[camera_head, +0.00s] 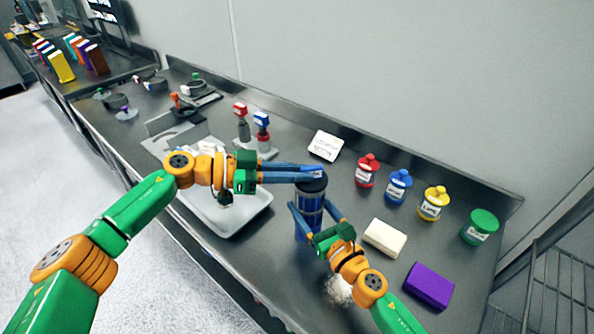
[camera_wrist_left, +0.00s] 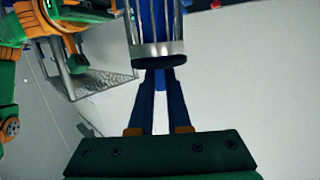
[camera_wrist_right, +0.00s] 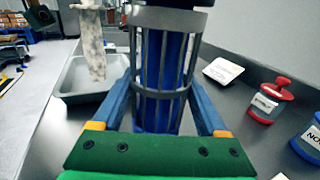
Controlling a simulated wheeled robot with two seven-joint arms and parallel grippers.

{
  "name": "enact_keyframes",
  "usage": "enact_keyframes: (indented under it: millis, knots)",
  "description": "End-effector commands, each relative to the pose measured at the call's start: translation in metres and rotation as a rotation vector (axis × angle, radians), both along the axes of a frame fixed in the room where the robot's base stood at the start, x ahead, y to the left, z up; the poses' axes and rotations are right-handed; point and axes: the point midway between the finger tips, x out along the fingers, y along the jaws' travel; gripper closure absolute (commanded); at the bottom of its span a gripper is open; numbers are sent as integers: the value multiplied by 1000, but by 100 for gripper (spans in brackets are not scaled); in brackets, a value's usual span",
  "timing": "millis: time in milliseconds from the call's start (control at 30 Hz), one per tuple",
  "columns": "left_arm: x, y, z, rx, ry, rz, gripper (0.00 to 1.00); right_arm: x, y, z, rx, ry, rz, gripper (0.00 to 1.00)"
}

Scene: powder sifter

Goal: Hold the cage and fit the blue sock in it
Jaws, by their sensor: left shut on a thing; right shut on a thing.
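The cage (camera_wrist_right: 168,88) is a dark grey cylinder of rings and bars. It stands upright at the table's middle, and my right gripper (camera_head: 318,222) is shut around it. The blue sock (camera_wrist_right: 152,60) shows between the bars, inside the cage, and also in the left wrist view (camera_wrist_left: 152,22). A dark round cap (camera_head: 312,186) sits on top. My left gripper (camera_head: 318,173) is right above the cap. Its fingers are nearly together on a small blue part of the sock (camera_wrist_left: 160,84) beside the cap. How far down the sock reaches is hard to tell.
A grey tray (camera_head: 255,212) lies left of the cage. Labelled red (camera_head: 367,172), blue (camera_head: 398,188), yellow (camera_head: 433,205) and green (camera_head: 480,228) jars line the back right. A cream block (camera_head: 385,238) and purple block (camera_head: 429,286) lie right of my right gripper.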

Motion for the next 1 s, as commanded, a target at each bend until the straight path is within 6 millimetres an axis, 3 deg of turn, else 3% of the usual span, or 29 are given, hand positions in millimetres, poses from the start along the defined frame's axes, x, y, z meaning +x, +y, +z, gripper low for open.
enact_keyframes:
  millis: [33, 133, 467, 567, 800, 1000]
  knots:
    - [0, 0, 0, -1, 0, 0, 76, 0, 0, 0, 0, 0, 0, 87]
    - [0, 0, 0, 0, 0, 0, 50, 0, 0, 0, 0, 0, 0, 87]
    - [-1, 4, 0, 0, 0, 1, 50, 0, 0, 0, 0, 0, 0, 87]
    - [-4, 22, 4, 1, 0, 4, 50, 0, 0, 0, 0, 0, 0, 87]
    - [-20, 85, 17, 2, 0, 5, 50, 0, 0, 0, 0, 0, 0, 87]
    - [-27, 112, 23, 1, 1, 1, 50, 0, 0, 0, 0, 0, 0, 87]
